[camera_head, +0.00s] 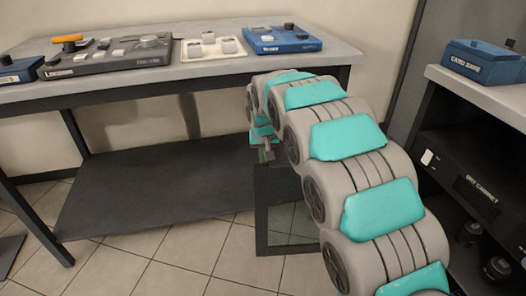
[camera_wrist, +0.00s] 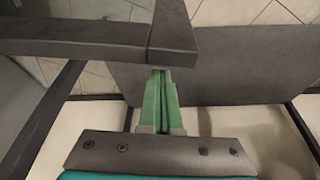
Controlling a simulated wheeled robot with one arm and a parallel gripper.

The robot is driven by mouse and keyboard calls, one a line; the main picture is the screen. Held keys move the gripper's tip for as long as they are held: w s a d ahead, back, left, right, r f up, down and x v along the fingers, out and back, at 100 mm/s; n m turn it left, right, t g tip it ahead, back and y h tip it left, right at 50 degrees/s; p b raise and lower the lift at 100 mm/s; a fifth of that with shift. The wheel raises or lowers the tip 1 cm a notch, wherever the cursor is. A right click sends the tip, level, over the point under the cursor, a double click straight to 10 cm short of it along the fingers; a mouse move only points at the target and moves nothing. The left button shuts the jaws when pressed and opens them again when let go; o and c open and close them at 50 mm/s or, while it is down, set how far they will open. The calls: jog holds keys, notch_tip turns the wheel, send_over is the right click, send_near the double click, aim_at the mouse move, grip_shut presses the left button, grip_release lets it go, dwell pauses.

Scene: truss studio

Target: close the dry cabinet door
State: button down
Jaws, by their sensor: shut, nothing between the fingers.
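The dry cabinet (camera_head: 477,190) stands at the right, with its label on a dark front strip and its interior open below. Its door (camera_head: 262,222), a dark-framed glass panel, stands swung open, partly hidden behind my arm. My gripper (camera_head: 266,153) is near the top left corner of the door. In the wrist view the shut, empty green fingers of my gripper (camera_wrist: 161,75) point at a corner of the dark door frame (camera_wrist: 178,45). The fingertips are very close to the frame; I cannot tell whether they touch it.
A grey-topped table (camera_head: 215,68) with control panels stands behind, with a dark lower shelf (camera_head: 150,185) close to the door. A blue card safe box (camera_head: 483,66) sits on the counter above the cabinet. Several lenses (camera_head: 497,268) stand inside.

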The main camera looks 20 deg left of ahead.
jog(key=shift+s+d, duration=0.2)
jog(key=shift+s, duration=0.35)
